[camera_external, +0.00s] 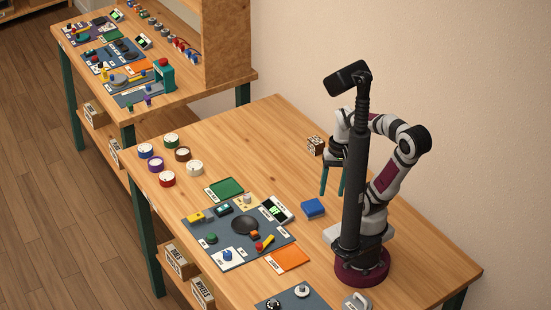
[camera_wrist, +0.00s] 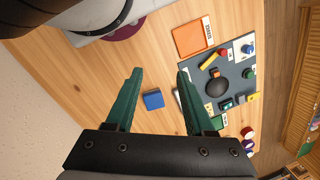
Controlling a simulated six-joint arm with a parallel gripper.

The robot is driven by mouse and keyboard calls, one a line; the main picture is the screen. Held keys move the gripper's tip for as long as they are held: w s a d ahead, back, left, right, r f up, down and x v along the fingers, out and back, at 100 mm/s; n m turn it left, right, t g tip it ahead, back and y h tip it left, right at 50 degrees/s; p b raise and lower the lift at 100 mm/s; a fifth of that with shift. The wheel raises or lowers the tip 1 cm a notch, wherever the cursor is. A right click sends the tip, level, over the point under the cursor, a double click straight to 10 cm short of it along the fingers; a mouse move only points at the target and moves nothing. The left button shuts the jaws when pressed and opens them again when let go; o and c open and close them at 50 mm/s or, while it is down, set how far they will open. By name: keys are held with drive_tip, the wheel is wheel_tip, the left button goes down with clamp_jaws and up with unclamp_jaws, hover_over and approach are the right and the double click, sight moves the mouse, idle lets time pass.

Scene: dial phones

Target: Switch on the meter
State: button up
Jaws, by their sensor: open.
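A small device with a lit green screen (camera_external: 278,209), which looks like the meter, lies at the right edge of the grey mat (camera_external: 222,259) in the external view. Its switch is too small to make out. In the wrist view it seems mostly hidden behind the right finger. My gripper (camera_external: 331,178) is open and empty, pointing down above the table, behind and to the right of this device and apart from it.
A blue block (camera_external: 312,208) lies between the mat and my base. The mat carries a black round dish (camera_external: 245,225), an orange sheet (camera_external: 290,258) lies beside it, and a green pad (camera_external: 225,189) behind. Several coloured round dials (camera_external: 167,179) stand left.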

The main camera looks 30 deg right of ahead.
drive_tip(key=shift+n+h, duration=0.5)
drive_tip(key=shift+h, duration=0.1)
drive_tip(key=w, duration=0.4)
drive_tip(key=w+r, duration=0.1)
drive_tip(key=w, duration=0.1)
drive_tip(key=shift+w+a+r, duration=0.1)
drive_tip(key=shift+w+a, duration=0.25)
drive_tip(key=shift+w, duration=0.05)
drive_tip(key=c, duration=0.5)
drive_tip(key=w+a, duration=0.2)
drive_tip(key=w, duration=0.2)
drive_tip(key=w+a+n+t, duration=0.1)
drive_tip(key=w+a, duration=0.1)
drive_tip(key=w, duration=0.2)
drive_tip(key=w+a+f+n+h, duration=0.1)
drive_tip(key=w+a, duration=0.1)
drive_tip(key=w, duration=0.2)
drive_tip(key=shift+a+f, duration=0.1)
clamp_jaws()
drive_tip(key=w+a+f+n+t, duration=0.2)
drive_tip(key=w+a+f, duration=0.3)
drive_tip(key=w+a, duration=0.4)
drive_tip(key=a, duration=0.3)
drive_tip(key=shift+a+t, duration=0.3)
drive_tip(key=shift+a, duration=0.1)
drive_tip(key=shift+f, duration=0.15)
